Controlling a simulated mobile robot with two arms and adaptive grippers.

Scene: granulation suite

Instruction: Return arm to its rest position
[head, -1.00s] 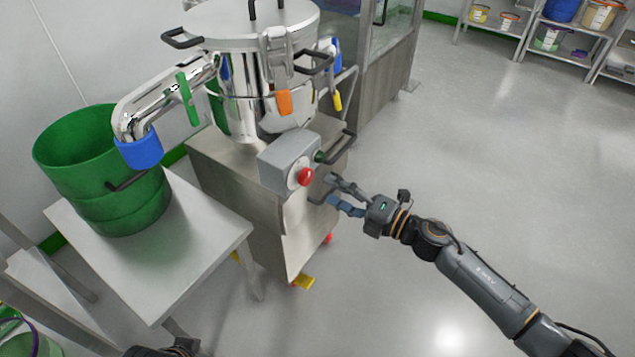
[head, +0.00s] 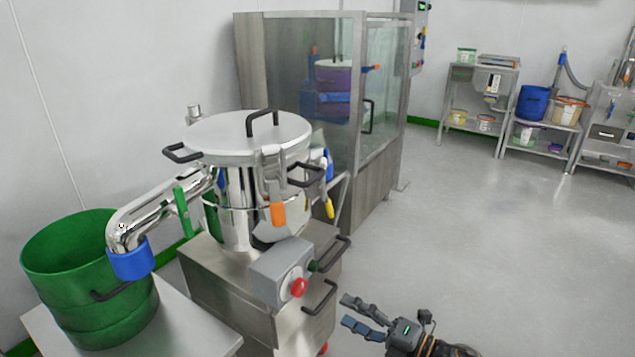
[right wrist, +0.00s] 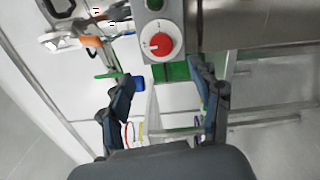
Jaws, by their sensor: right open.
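My right gripper (head: 366,317) is open and empty at the bottom of the head view, to the right of the steel machine cabinet and apart from its handles. In the right wrist view its two fingers (right wrist: 165,98) are spread, with nothing between them in their grasp. The grey control box (head: 282,272) with a red knob (head: 299,288) sits on the cabinet's front. The red knob also shows in the right wrist view (right wrist: 157,45), beyond the fingers. My left gripper is not in view.
A green bucket (head: 85,270) stands on a steel table (head: 192,325) at left, under the machine's blue-tipped outlet pipe (head: 130,262). A steel vessel (head: 233,200) tops the cabinet. A glass-sided enclosure (head: 385,110) stands behind. Open floor (head: 500,230) lies to the right, with shelves beyond.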

